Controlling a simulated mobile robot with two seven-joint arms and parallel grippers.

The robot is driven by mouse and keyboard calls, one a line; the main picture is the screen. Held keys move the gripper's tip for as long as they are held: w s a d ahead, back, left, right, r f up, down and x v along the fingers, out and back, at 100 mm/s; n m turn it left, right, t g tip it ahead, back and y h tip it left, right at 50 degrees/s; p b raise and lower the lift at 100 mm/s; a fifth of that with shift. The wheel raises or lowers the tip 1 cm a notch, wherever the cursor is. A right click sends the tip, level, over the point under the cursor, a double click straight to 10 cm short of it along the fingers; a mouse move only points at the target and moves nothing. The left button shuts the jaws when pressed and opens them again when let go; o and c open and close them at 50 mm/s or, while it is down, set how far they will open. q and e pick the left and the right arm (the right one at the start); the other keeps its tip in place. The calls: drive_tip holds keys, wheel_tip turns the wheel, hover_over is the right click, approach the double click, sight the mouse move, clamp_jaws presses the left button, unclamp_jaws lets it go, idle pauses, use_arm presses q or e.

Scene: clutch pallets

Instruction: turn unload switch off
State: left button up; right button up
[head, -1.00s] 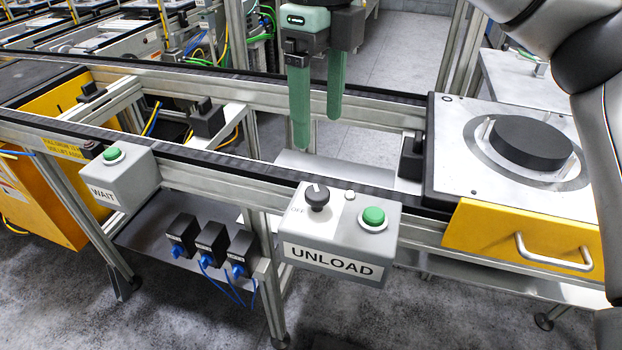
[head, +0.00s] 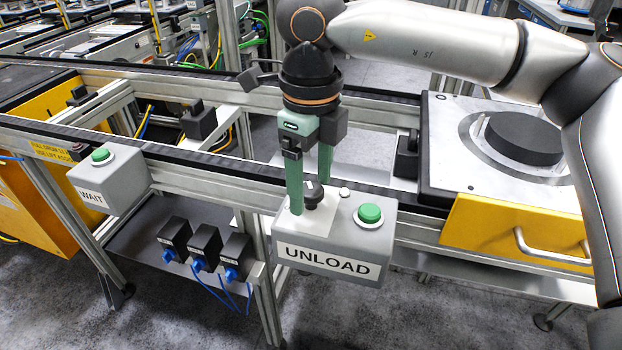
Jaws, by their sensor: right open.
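The grey UNLOAD box (head: 325,262) is mounted on the front rail of the conveyor. The black rotary unload switch (head: 313,194) is on its top, partly hidden by my gripper. A green button (head: 369,214) and a small white button (head: 344,192) sit to its right. My right gripper (head: 311,192) points down over the box with green fingers open. One finger is in front and left of the knob, the other behind and right. I cannot tell whether they touch the knob. The switch's OFF label is hidden. My left gripper is not in view.
A grey WAIT box (head: 108,180) with a green button is at the left. A metal plate (head: 455,165) with a black disc (head: 523,138) and yellow front is at the right. Conveyor rails run behind the box. Small black boxes (head: 206,243) sit on the lower shelf.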

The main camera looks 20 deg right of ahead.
clamp_jaws()
idle(0.5)
drive_tip(key=shift+n, duration=1)
drive_tip(key=n, duration=0.2)
drive_tip(key=shift+n, duration=0.3)
drive_tip(key=n, duration=0.4)
drive_tip(key=shift+p, duration=0.35)
drive_tip(key=shift+n, duration=1.6)
